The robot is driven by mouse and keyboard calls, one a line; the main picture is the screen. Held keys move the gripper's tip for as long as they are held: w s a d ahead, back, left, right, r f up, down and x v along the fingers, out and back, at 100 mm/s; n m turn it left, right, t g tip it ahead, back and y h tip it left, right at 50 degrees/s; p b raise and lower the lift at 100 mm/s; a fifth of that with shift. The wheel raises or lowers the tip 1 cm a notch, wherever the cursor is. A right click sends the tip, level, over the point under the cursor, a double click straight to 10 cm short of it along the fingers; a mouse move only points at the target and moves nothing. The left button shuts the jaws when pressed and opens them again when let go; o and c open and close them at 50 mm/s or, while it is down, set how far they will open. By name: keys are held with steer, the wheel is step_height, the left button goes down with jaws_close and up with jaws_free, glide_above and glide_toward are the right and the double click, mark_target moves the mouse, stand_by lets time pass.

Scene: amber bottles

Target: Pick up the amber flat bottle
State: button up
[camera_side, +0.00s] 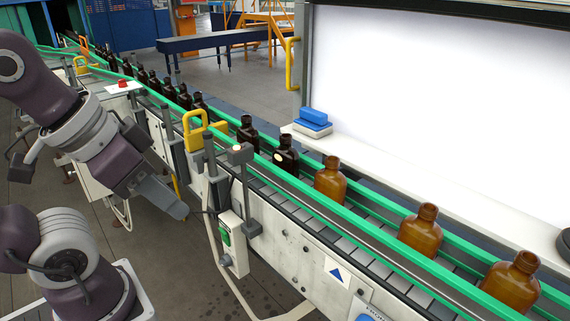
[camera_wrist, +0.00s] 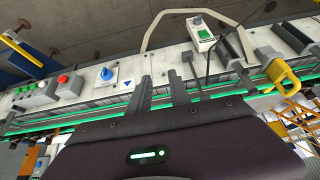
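Three amber bottles stand upright on the conveyor in the side view: one near the middle (camera_side: 330,182), one further right (camera_side: 420,232) and one at the lower right (camera_side: 511,284). They have short necks and broad bodies; I cannot tell for sure which is the flat one. My gripper (camera_side: 178,207) is in front of the conveyor's near side, left of these bottles and apart from them. In the wrist view its two fingers (camera_wrist: 161,80) are spread with nothing between them. No bottle can be made out in the wrist view.
Several darker bottles (camera_side: 286,155) line the conveyor toward the back left. Green guide rails (camera_side: 376,236) flank the belt. A yellow padlock-shaped part (camera_side: 194,130), a sensor post (camera_side: 242,155) and a green-switch box (camera_side: 232,245) stand near my gripper. A white panel (camera_side: 440,100) rises behind.

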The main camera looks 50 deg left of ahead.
steer(key=o, duration=1.3)
steer(key=w+a+r, duration=0.2)
steer(key=w+r, duration=0.6)
steer(key=w, duration=0.5)
steer(key=n+g, duration=0.1)
steer(key=n, duration=0.1)
glide_above(286, 160)
steer(key=a, duration=0.2)
step_height(286, 160, down, 4)
steer(key=shift+y, duration=0.3)
steer(key=f, duration=0.4)
steer(key=s+f, duration=0.1)
steer(key=f, duration=0.1)
steer(key=shift+d+f, duration=0.1)
steer(key=shift+f, duration=0.15)
steer(key=x, duration=0.7)
steer(key=shift+w, duration=0.1)
